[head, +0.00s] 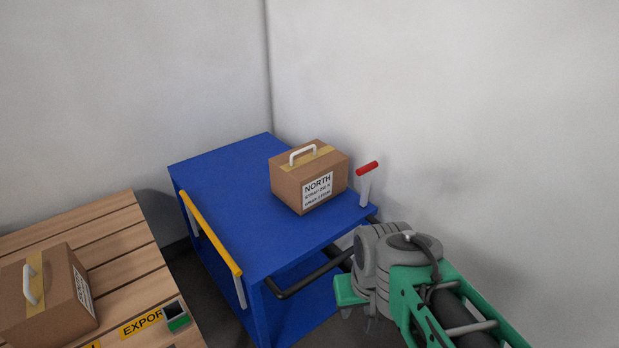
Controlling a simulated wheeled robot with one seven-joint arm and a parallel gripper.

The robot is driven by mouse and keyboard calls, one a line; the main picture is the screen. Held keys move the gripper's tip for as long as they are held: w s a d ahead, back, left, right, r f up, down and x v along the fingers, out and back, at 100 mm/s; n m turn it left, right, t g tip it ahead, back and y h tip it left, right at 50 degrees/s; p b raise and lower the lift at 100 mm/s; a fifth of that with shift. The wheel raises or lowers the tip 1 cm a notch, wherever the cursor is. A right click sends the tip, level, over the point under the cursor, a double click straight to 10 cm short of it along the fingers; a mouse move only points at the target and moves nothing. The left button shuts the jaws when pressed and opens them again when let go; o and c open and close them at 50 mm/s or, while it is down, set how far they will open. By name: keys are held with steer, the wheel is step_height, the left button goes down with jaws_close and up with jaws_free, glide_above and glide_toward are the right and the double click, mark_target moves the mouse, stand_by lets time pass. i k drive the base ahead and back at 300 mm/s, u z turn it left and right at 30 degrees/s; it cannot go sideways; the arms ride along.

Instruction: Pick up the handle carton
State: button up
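A brown handle carton (310,181) with a white handle on top stands upright at the back right of the blue cart (225,205). Its front label begins with "NORTH". A second brown carton (62,307) with a white handle lies on the wooden slatted surface at the lower left, partly cut off by the frame edge. My gripper (358,314) is at the lower right, in front of the cart and apart from both cartons. Its fingertips are small and mostly hidden, so its opening does not show.
The cart has a yellow bar (209,231) on its left side and a red-topped post (367,169) close to the right of the carton. Dark bent tubing (310,279) runs below its top. Walls stand behind. The cart's left top is clear.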

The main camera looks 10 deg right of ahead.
mark_target(304, 177)
steer(key=z, duration=0.45)
steer(key=i, duration=0.35)
steer(key=u, duration=1.6)
steer(key=i, duration=0.5)
steer(key=u, duration=0.05)
